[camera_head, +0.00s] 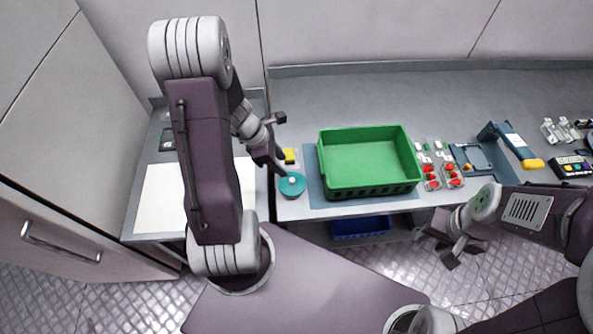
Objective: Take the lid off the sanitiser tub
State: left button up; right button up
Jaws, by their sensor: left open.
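The lid covers most of the tub, so little of the tub's body shows. My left gripper (280,146) is open just behind and above the lid, with a finger close to its far edge. I cannot tell whether it touches the lid. My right gripper (440,249) hangs in front of the bench at the right, away from the tub, with its fingers apart and nothing between them.
A green crate (371,191) stands empty on a blue-grey mat (314,190). A yellow item (290,155) lies behind the tub. Punnets of red berries (431,177) and a blue device (493,134) are further right. A blue bin (361,227) sits below the bench. A white sheet (160,200) lies left.

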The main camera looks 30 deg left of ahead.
pick_arm(q)
jog(key=s, duration=0.1)
jog(key=b, duration=0.1)
send_over(292, 179)
jog(key=a, duration=0.2)
notch_tip(292, 179, down, 4)
jog(key=shift+s+a+r, duration=0.15)
jog(key=shift+r, duration=0.1)
jog(key=shift+s+f, duration=0.15)
jog(key=f, duration=0.1)
jog(key=d+f+b, duration=0.1)
jog(key=f+b, duration=0.1)
jog(key=f, duration=0.1)
jog(key=shift+s+d, duration=0.15)
jog(key=shift+d, duration=0.15)
jog(key=shift+w+d+f, duration=0.1)
jog(key=shift+w+f, duration=0.1)
jog(key=shift+w, duration=0.15)
jog(key=shift+s+r, duration=0.1)
jog(key=shift+s, duration=0.1)
grip_shut()
jog(key=shift+w, duration=0.1)
pick_arm(e)
jog(key=shift+s+f, duration=0.2)
jog(key=shift+f, duration=1.05)
